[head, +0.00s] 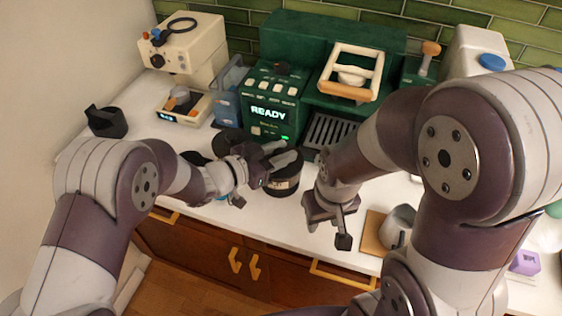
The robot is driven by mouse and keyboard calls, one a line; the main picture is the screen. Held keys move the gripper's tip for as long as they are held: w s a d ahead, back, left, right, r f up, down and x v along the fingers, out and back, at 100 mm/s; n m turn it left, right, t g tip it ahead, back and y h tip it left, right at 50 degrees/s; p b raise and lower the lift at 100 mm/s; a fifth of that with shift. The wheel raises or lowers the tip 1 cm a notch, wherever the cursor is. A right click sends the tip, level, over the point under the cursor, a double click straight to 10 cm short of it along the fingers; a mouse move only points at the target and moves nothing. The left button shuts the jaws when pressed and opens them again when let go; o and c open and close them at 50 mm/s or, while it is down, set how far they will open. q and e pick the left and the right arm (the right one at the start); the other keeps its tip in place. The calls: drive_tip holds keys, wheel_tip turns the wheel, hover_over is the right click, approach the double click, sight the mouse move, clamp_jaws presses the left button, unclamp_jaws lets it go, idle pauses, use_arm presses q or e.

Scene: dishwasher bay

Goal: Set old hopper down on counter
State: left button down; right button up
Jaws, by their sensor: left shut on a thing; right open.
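My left gripper (278,155) reaches over the front of the white counter (145,97). It is shut on a dark, round hopper (284,183) with a pale label on its side. The hopper is upright, by the counter's front area, below the green machine. My fingers cover its top, and I cannot tell whether its base touches the counter. My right gripper (326,228) is open and empty, pointing down to the right of the hopper, near the counter's front edge.
A green machine (268,92) with a lit "READY" screen stands behind. Another dark round thing (228,142) is partly hidden behind my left gripper. A cream machine (190,50), a small scale (183,108) and a black holder (107,121) stand left. A metal pitcher (397,226) is at right.

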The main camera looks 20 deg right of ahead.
use_arm(q)
drive_tip(key=shift+w+d+f, duration=0.2)
drive_tip(key=shift+w+f, duration=0.05)
drive_tip(key=shift+w, duration=0.2)
drive_tip(key=shift+w+d+f, duration=0.2)
drive_tip(key=shift+w+f, duration=0.05)
drive_tip(key=shift+w, duration=0.15)
drive_tip(key=f, duration=0.2)
drive_tip(key=f+p, duration=0.1)
drive_tip(key=shift+w+a+f, duration=0.15)
drive_tip(key=shift+a+f, duration=0.05)
drive_tip(key=shift+f, duration=0.35)
drive_tip(key=shift+d, duration=0.15)
drive_tip(key=shift+f, duration=0.1)
drive_tip(key=c, duration=0.8)
unclamp_jaws()
drive_tip(key=shift+f, duration=0.1)
